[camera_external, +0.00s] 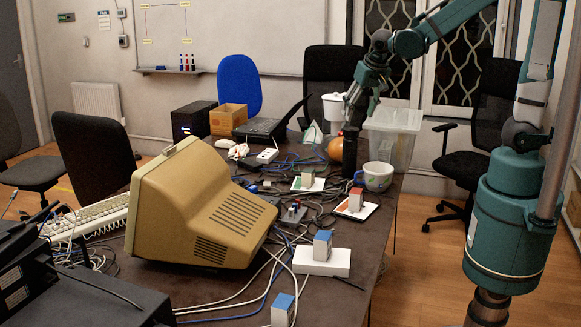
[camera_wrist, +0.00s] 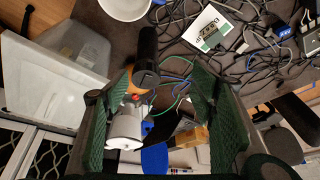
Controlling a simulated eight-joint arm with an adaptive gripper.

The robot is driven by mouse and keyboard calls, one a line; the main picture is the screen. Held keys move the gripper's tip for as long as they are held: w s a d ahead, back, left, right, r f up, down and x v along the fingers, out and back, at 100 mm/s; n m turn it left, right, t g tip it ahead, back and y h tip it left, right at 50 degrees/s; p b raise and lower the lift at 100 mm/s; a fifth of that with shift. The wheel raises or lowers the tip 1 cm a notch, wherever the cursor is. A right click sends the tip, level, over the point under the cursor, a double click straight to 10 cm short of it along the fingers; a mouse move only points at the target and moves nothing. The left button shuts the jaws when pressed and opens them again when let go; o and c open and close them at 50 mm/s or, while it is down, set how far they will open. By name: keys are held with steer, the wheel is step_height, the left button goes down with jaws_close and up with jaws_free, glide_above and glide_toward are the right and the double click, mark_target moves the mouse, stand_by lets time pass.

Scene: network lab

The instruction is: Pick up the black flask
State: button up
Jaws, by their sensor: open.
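The black flask (camera_external: 349,152) is a slim dark cylinder standing upright on the table, in front of an orange round object. In the wrist view the flask (camera_wrist: 147,58) shows at upper centre, its near end close to the fingertips and left of the middle of the gap. My gripper (camera_external: 358,112) is just above the flask's top in the external view. In the wrist view my gripper (camera_wrist: 160,80) is open, with dark green fingers wide apart and nothing held. I cannot tell whether a finger touches the flask.
A clear plastic bin (camera_external: 394,138) stands right of the flask. A white object (camera_external: 333,107) shows beside my gripper. Cables and small boxes on white cards (camera_external: 356,208) clutter the table; a beige monitor (camera_external: 200,210) stands left.

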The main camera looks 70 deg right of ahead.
mark_target(357, 126)
steer(key=w+d+f+m, duration=0.1)
steer(key=d+f, duration=0.1)
steer(key=w+d+f+m+g, duration=0.1)
steer(key=d+f, duration=0.2)
steer(key=w+d+f+m, duration=0.1)
steer(key=w+d+f, duration=0.1)
steer(key=d+f, duration=0.1)
steer(key=shift+m+g+h, duration=0.3)
steer(key=shift+m+h, duration=0.1)
steer(key=shift+w+d+f+m+b, duration=0.15)
steer(key=shift+d+f+m+b, duration=0.15)
steer(key=shift+d+f, duration=0.2)
steer(key=shift+x, duration=1.3)
steer(key=shift+b+x, duration=0.8)
steer(key=shift+x, duration=1.8)
steer(key=shift+c, duration=0.2)
